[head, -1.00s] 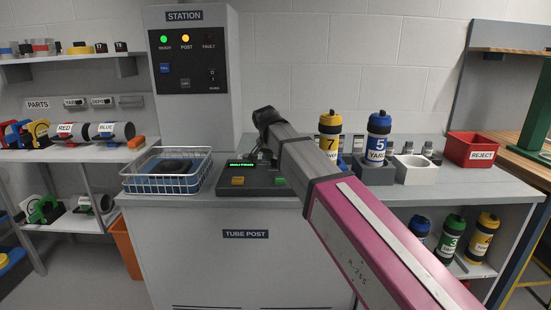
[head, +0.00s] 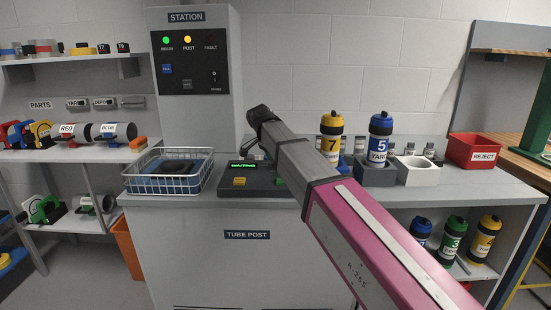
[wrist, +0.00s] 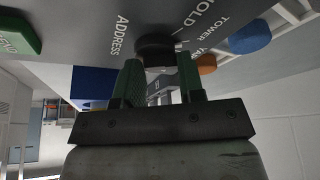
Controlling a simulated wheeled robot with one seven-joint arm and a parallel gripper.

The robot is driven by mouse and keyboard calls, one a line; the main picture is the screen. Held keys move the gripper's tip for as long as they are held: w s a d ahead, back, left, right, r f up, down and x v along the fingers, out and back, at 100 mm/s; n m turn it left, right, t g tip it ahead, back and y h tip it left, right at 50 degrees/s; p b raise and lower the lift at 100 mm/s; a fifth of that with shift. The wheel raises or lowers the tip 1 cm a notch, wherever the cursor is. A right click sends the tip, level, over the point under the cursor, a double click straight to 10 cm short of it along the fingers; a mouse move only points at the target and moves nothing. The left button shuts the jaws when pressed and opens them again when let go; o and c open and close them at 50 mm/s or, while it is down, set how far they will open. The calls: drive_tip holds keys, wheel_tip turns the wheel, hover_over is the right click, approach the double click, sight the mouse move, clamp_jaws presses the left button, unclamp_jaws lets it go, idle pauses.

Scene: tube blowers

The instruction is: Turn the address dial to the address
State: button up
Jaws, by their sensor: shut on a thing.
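The address dial (wrist: 155,48) is a dark round knob on the grey console panel (wrist: 85,45) in the wrist view. The printed words ADDRESS, HOLD, TOWER and a partly hidden one lie around it. My gripper (wrist: 158,72) has its green fingers closed on the dial. Where the dial's pointer sits is hard to tell. In the head view the console (head: 228,188) stands on the tube post counter, with a green-lit display (head: 243,166) whose text is too small to read surely. My arm hides the dial there.
A wire basket (head: 168,186) stands left of the console. Yellow (head: 331,125) and blue (head: 379,150) carriers, a white holder (head: 416,177) and a red reject bin (head: 473,160) stand to the right. The station panel's green and amber lamps (head: 187,40) are lit.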

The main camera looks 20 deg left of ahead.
drive_tip(key=shift+w+f, duration=0.15)
drive_tip(key=o, duration=0.9)
drive_tip(key=v, duration=1)
drive_tip(key=shift+r, duration=0.3)
drive_tip(key=shift+a, duration=0.1)
